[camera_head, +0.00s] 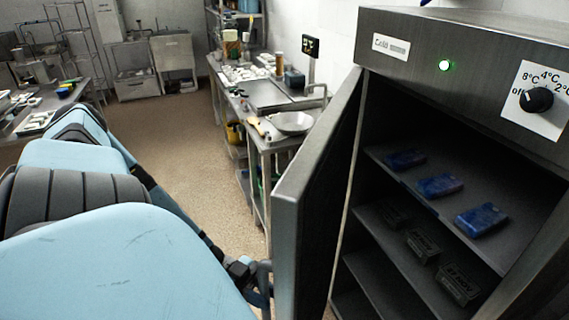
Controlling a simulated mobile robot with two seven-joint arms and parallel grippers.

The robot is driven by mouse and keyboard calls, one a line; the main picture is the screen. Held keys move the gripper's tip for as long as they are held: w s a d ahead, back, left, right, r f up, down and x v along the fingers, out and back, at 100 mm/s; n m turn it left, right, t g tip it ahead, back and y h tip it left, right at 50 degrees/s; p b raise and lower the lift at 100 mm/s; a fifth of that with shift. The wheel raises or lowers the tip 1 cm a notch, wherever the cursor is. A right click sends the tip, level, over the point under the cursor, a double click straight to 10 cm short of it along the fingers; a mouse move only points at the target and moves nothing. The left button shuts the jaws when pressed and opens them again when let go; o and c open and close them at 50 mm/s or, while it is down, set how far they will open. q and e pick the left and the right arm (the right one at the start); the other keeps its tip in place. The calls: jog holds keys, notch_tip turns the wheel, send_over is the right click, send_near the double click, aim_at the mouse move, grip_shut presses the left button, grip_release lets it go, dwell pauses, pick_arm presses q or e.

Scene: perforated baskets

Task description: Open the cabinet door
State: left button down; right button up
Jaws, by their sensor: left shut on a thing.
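The cabinet is a dark metal cold cabinet (460,68) on the right. Its door (305,205) stands ajar, swung out to the left, and the shelves inside show. The door handle (265,284) is a bar on the door's outer face, near its free edge. My left gripper (257,281) is at the handle, low in the picture, and shut on it; the fingers are small and partly hidden. My left arm reaches in from the left. My right gripper is not in view.
Blue packs (440,185) lie on the upper shelf and dark boxes (422,247) on the one below. A steel worktable (270,95) with a bowl (291,122) stands behind the door. Bare floor (190,150) lies left of that table.

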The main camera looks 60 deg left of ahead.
pick_arm(q)
jog(key=shift+s+a, duration=0.35)
jog(key=shift+a, duration=0.25)
jog(key=c, duration=1)
grip_release()
jog(key=v, duration=1.4)
jog(key=shift+w, duration=0.2)
jog(key=shift+d, duration=0.1)
